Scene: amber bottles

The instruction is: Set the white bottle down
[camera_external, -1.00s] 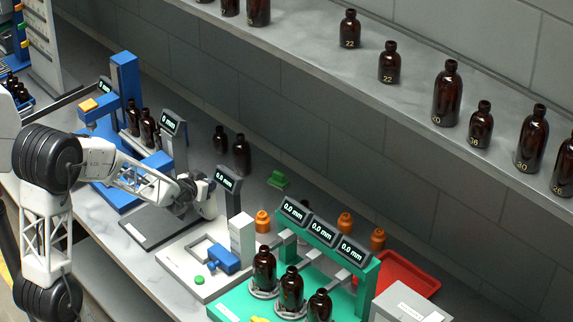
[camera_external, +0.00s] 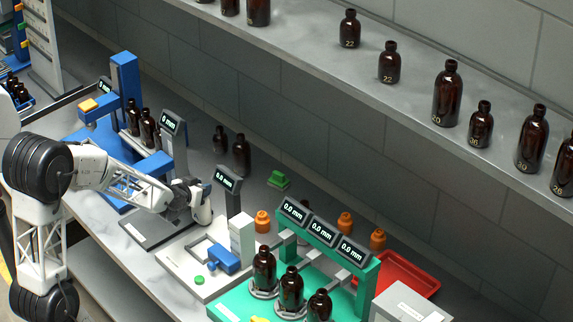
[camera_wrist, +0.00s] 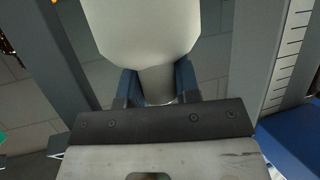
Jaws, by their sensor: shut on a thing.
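The white bottle (camera_wrist: 142,28) fills the top middle of the wrist view, with its wide body away from the camera and its narrower neck nearer. My gripper (camera_wrist: 157,84) is shut on the neck, with a blue finger on each side. The bottle's far end is out of that view. In the external view my gripper (camera_external: 197,200) is small and low over the dark grey plate in front of a grey post with a display.
The grey post with a display (camera_external: 227,188) stands close to the right of my gripper. A blue press (camera_external: 126,90) and several amber bottles are to the left and behind. A white fixture (camera_external: 195,268) and a green rig (camera_external: 335,265) with amber bottles stand to the right.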

